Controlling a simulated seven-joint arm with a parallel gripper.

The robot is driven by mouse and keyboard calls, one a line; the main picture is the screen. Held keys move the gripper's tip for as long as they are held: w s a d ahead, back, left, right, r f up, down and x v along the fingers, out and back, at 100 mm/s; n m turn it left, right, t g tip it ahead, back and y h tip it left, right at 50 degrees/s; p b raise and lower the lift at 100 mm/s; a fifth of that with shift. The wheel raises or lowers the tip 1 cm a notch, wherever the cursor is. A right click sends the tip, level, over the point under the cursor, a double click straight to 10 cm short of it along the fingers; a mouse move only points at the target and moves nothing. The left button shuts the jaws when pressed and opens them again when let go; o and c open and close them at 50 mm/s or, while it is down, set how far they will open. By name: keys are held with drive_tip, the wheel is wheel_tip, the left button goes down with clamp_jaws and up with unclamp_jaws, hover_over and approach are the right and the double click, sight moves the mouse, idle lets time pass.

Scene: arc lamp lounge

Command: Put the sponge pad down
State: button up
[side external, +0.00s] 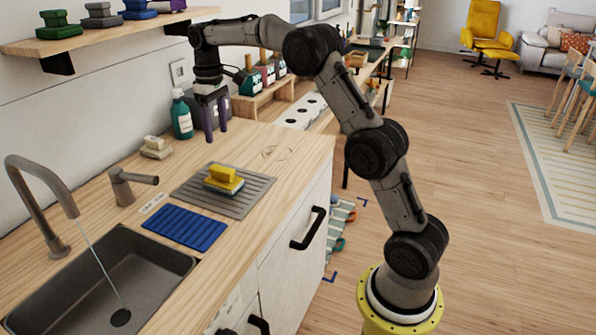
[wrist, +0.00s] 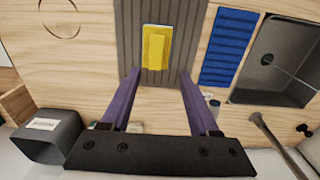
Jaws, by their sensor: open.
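The yellow sponge pad (side external: 223,180) rests on a grey ribbed mat (side external: 250,199) on the wooden counter. The pad also shows in the wrist view (wrist: 155,50), lying on the mat (wrist: 182,62). My gripper (side external: 215,140) is above the back of the counter, behind the mat and near the wall. Its purple fingers (wrist: 158,78) are spread wide apart in the wrist view with nothing between them. The pad lies beyond the fingertips, apart from them.
A blue ribbed mat (side external: 185,228) lies beside the sink (side external: 150,268), where water runs from the tap (side external: 45,200). A teal soap bottle (side external: 181,117) and a small beige stack (side external: 156,148) stand by the wall. A dark grey bin (wrist: 48,136) is near my gripper. Front-right counter is clear.

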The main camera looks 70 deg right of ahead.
drive_tip(key=s+a+r+t, duration=0.1)
drive_tip(key=s+a+r, duration=0.35)
drive_tip(key=s, duration=0.45)
drive_tip(key=s+a+r+t, duration=0.2)
drive_tip(key=s+a+r, duration=0.25)
drive_tip(key=s, duration=0.45)
drive_tip(key=s+a+f+t, duration=0.1)
drive_tip(key=s+f, duration=0.3)
drive_tip(key=s, duration=0.4)
drive_tip(key=s+a+f+t, duration=0.1)
drive_tip(key=s+a+f, duration=0.2)
drive_tip(key=s, duration=0.5)
drive_tip(key=shift+s+a+f, duration=0.35)
drive_tip(key=shift+a, duration=0.25)
drive_tip(key=o, duration=0.6)
